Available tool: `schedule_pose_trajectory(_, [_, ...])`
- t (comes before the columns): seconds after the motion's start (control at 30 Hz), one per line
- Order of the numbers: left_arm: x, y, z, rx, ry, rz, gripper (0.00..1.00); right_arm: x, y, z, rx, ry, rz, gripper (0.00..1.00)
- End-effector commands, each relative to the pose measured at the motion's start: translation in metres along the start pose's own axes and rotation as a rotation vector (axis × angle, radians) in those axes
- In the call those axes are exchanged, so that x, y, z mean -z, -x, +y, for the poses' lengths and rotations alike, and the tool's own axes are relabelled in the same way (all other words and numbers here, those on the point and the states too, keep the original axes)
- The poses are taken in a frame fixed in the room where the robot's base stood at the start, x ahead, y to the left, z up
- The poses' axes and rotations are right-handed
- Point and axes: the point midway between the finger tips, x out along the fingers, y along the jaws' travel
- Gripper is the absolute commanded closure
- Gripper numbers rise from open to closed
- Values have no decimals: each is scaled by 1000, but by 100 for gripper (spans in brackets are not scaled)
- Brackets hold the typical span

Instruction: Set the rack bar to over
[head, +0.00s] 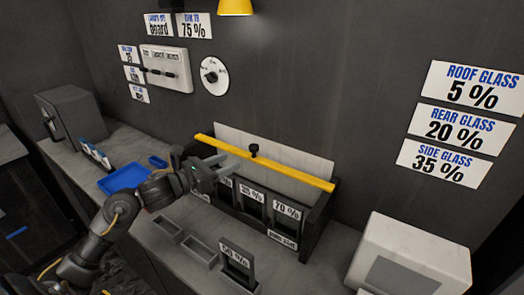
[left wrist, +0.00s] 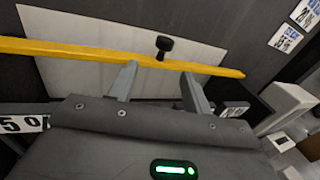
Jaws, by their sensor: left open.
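The yellow rack bar (head: 290,173) runs along the top of the black rack (head: 318,215), with a small black knob (head: 254,150) standing up near its middle. In the left wrist view the bar (left wrist: 90,51) crosses in front of a pale panel, and the knob (left wrist: 165,44) is beyond the fingertips, roughly between them. My left gripper (head: 222,163) is open and empty at the near side of the bar, left of the knob in the head view. Its two fingers (left wrist: 158,86) point at the bar; I cannot tell whether they touch it. My right gripper is not in view.
Labelled slots, including 70 %, face forward under the bar. A 50 % card (head: 237,262) stands in a grey holder in front. A blue tray (head: 123,177) lies left, and a white box (head: 410,255) stands right. A switch panel (head: 166,68) and dial (head: 214,76) hang behind.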

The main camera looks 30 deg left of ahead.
Motion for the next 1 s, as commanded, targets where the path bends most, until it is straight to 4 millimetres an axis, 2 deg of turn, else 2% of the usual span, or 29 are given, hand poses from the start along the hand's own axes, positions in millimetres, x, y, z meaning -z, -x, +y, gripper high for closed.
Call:
schedule_pose_trajectory(0.13, [-6,0,1,22,-68,-12,51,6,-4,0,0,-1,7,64])
schedule_pose_trajectory(0.27, [-7,-5,1,23,-66,-13,51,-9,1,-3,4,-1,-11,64])
schedule_pose_trajectory(0.43, [-10,-27,-1,23,-62,-15,51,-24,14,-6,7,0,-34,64])
schedule_pose_trajectory(0.8, [-10,-91,-1,20,-61,-13,51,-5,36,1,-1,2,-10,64])
schedule_pose_trajectory(1.0, [-8,-106,-1,20,-62,-12,51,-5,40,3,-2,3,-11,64])
